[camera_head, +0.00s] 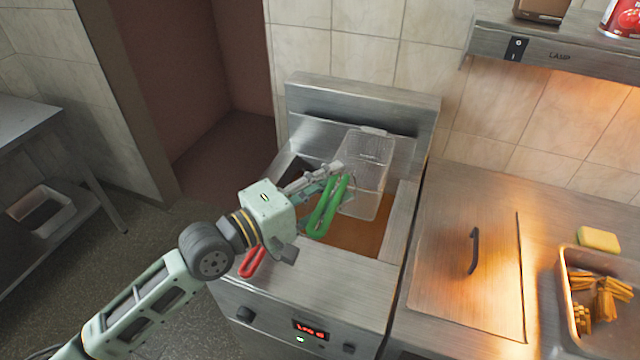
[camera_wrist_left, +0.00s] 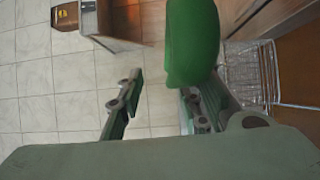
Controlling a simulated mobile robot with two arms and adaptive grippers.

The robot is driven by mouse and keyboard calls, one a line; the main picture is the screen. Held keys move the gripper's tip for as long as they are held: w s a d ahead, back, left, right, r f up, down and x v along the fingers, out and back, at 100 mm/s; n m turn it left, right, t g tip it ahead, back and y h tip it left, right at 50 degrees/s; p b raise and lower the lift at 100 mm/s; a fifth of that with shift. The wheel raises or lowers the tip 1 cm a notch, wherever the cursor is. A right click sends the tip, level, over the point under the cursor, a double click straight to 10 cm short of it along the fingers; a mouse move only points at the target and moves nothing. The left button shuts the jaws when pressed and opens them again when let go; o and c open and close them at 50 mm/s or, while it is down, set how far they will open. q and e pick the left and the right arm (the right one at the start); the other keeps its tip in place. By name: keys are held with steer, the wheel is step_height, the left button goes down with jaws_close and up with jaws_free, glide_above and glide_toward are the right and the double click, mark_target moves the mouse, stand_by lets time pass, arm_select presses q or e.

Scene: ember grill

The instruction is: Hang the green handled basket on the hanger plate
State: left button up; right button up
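The green handled basket is a wire mesh basket (camera_head: 367,172) over the right part of the fryer, its far end close to the steel back panel. Its green handle (camera_head: 322,212) points toward the front. The hanger plate appears to be the raised steel panel (camera_head: 350,100) at the back; contact with the basket's far end is unclear. My left gripper (camera_head: 333,178) is at the handle with its fingers apart. In the left wrist view, the green handle (camera_wrist_left: 192,45) overlaps one finger, and a clear gap shows to the other. My right gripper is out of view.
A red handle (camera_head: 252,262) shows at the fryer's front left, partly behind my arm. Brown oil (camera_head: 350,237) lies below the basket. To the right are a lidded steel counter (camera_head: 465,290), a yellow sponge (camera_head: 598,239) and a tray of fries (camera_head: 570,265).

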arm_select(q)
steer(key=v, duration=1.2)
